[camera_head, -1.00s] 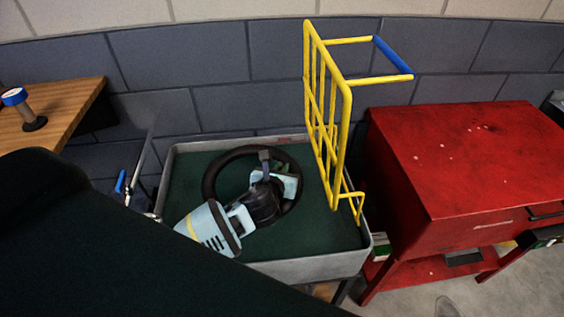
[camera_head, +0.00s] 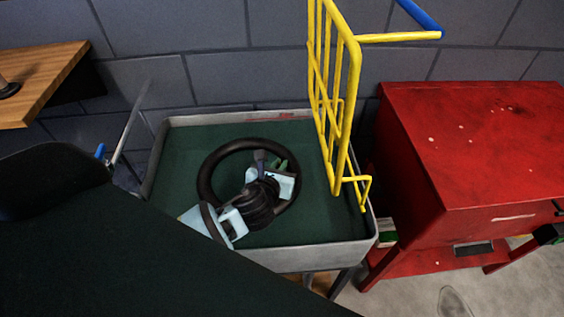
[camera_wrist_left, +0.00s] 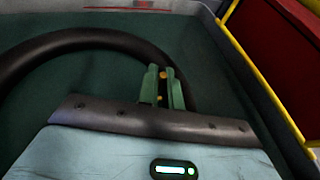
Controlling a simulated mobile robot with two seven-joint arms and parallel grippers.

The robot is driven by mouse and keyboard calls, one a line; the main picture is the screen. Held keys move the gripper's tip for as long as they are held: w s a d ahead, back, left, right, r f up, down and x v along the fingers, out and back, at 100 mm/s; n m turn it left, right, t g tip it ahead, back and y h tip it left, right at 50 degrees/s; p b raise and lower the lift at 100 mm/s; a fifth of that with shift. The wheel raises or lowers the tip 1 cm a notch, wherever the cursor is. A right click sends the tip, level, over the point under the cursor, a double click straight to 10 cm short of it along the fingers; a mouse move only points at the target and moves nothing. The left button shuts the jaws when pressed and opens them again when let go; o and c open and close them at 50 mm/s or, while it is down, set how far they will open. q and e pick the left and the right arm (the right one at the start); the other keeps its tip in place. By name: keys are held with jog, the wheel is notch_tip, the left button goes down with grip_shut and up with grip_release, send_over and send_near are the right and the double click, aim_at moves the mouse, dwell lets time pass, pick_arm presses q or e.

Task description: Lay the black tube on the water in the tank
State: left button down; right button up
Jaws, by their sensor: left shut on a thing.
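The black tube (camera_head: 207,168) is a round ring seen over the dark green water in the grey tank (camera_head: 313,259). It lies inside the tank's outline in the head view. I cannot tell whether it touches the water. My left gripper (camera_head: 281,164) is shut on the ring's right side, its pale blue wrist reaching in from the lower left. In the left wrist view the green fingers (camera_wrist_left: 163,87) close at the tube (camera_wrist_left: 100,38), which curves away to the left. The wrist housing hides part of the ring. My right gripper is not in view.
A yellow rack (camera_head: 350,95) with a blue-ended bar stands at the tank's right edge. A red cabinet (camera_head: 480,150) is right of it. A wooden bench (camera_head: 45,72) is at the upper left. A grey block wall is behind. A large dark shape covers the lower left.

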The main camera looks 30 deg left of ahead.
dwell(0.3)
pick_arm(q)
jog(key=c, duration=1.5)
grip_release()
jog(key=v, duration=0.7)
jog(key=shift+s+r+p, duration=0.2)
jog(key=shift+s+p, duration=0.15)
jog(key=shift+p, duration=0.1)
jog(key=shift+f, duration=0.1)
